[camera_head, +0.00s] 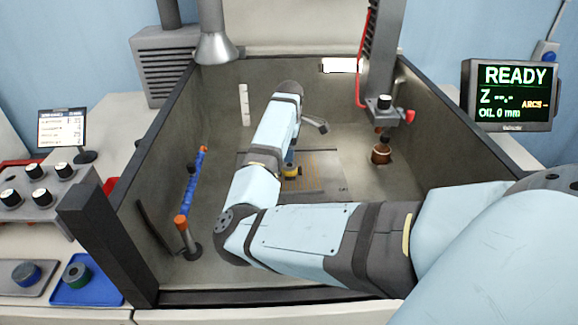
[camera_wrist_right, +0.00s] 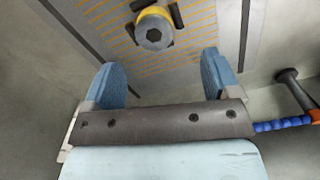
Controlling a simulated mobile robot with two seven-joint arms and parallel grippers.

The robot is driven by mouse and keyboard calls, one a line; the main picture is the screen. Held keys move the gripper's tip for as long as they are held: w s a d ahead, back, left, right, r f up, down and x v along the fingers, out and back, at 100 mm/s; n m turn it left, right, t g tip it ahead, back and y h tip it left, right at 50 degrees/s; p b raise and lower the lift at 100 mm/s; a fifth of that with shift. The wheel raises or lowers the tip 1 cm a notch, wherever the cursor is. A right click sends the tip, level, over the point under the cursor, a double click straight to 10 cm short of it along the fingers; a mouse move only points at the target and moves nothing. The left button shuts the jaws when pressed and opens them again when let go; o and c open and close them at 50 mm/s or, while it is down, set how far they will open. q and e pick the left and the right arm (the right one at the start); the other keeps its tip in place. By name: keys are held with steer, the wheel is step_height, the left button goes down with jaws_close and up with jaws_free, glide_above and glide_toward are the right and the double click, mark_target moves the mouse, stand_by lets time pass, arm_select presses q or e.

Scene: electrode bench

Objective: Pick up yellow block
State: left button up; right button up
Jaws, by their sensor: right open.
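In the head view, the yellow block (camera_head: 291,172) shows small on the striped plate, partly hidden by my right arm. My right gripper (camera_wrist_right: 162,76) is open, with its two blue fingertips apart and nothing between them. The block lies beyond the fingertips in the picture, apart from them. My left gripper is not in view.
The striped plate (camera_head: 325,179) lies on the floor of a walled tank (camera_head: 160,125). A blue jointed hose (camera_head: 190,185) with orange ends stands left of my arm. A copper-brown piece (camera_head: 380,153) sits under a tool head (camera_head: 384,112) at right. Bare floor lies around the plate.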

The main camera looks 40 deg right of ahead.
mark_target(290, 165)
steer(key=f, duration=0.7)
steer(key=shift+w+d+f, duration=0.3)
steer(key=shift+c, duration=0.3)
steer(key=shift+r, duration=0.1)
steer(key=c, duration=1.3)
steer(key=shift+o, duration=0.2)
